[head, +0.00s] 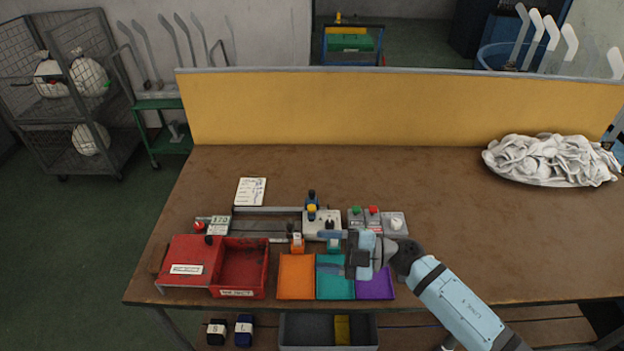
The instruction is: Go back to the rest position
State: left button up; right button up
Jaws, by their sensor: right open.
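My right arm comes in from the lower right over the brown table (420,190). My right gripper (328,252) is open, with its two fingers pointing left and apart. No object shows between them. It is above the teal tray (335,288) and in front of the white switch block (322,222), and it hides part of both. I cannot tell its height above them. My left gripper is not in view.
An orange tray (296,278) and a purple tray (376,287) flank the teal one. A red reject bin (239,268) stands left. A button box (377,222) is behind. A white sock pile (552,160) lies far right. The table's right middle is clear before the yellow panel (400,112).

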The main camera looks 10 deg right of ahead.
pick_arm(q)
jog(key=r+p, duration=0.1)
jog(key=p, duration=0.1)
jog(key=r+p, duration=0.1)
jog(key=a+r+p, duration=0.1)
jog(key=p, duration=0.1)
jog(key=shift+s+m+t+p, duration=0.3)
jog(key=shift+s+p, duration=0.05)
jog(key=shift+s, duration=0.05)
pick_arm(e)
jog(key=s+d+f+m+t+h, duration=0.3)
jog(key=s+d+f+m+h, duration=0.2)
jog(key=s+m, duration=0.4)
jog(key=s+d+f+m+t+h, duration=0.4)
jog(key=s+d+f+m+h, duration=0.2)
jog(key=s+m+h, duration=0.3)
jog(key=f+m, duration=0.1)
jog(key=m, duration=0.2)
jog(key=shift+f+m+h, duration=0.25)
jog(key=shift+m+h, duration=0.05)
jog(key=shift+m, duration=0.1)
